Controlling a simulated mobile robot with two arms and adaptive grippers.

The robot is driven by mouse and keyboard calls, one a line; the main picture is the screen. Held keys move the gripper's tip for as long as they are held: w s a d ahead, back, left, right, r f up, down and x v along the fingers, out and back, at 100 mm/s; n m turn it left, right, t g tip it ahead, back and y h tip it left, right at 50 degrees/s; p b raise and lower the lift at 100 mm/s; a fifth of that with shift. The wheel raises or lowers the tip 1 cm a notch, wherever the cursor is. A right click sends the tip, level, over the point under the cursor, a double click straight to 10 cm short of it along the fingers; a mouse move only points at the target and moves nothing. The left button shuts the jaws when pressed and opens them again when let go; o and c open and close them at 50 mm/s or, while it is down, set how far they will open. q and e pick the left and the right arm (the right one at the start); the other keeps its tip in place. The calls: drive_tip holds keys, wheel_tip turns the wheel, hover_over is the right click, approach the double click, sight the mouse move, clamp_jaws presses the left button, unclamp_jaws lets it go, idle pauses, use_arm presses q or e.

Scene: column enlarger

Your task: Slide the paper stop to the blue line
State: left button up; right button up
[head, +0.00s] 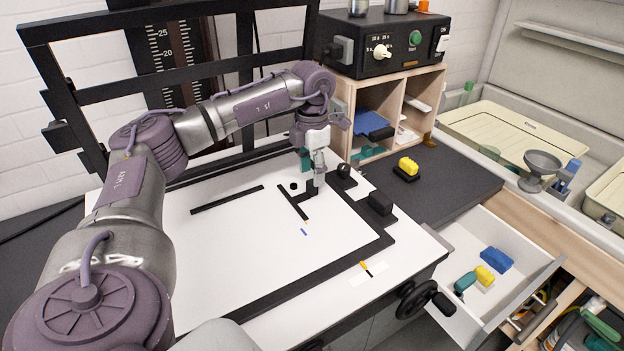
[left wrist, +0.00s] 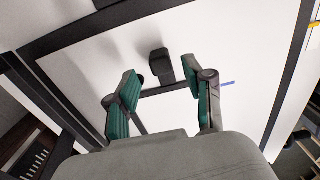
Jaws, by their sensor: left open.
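The paper stop is a thin black bar (head: 290,200) lying on the white board (head: 235,235), with an upright black block at one end of it in the left wrist view (left wrist: 160,66). A short blue line (head: 304,232) lies on the board just beyond the bar's near end, with a small gap between. It also shows in the left wrist view (left wrist: 228,84), right of the fingers. My left gripper (head: 318,170) points down over the board beside the bar. Its teal-padded fingers (left wrist: 160,82) are open, and the block appears between them. I cannot tell whether they touch it. My right gripper is not in view.
A second black bar (head: 228,199) lies on the board to the left. A black frame borders the board, with a dark block (head: 380,203) at its right. A black hand wheel (head: 415,298) and an open drawer (head: 520,265) stand at the right.

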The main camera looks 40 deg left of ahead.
sight(312, 181)
use_arm(q)
wheel_tip(312, 181, down, 3)
drive_tip(key=shift+r, duration=0.2)
drive_tip(key=shift+f, duration=0.7)
drive_tip(key=shift+c, duration=0.5)
clamp_jaws()
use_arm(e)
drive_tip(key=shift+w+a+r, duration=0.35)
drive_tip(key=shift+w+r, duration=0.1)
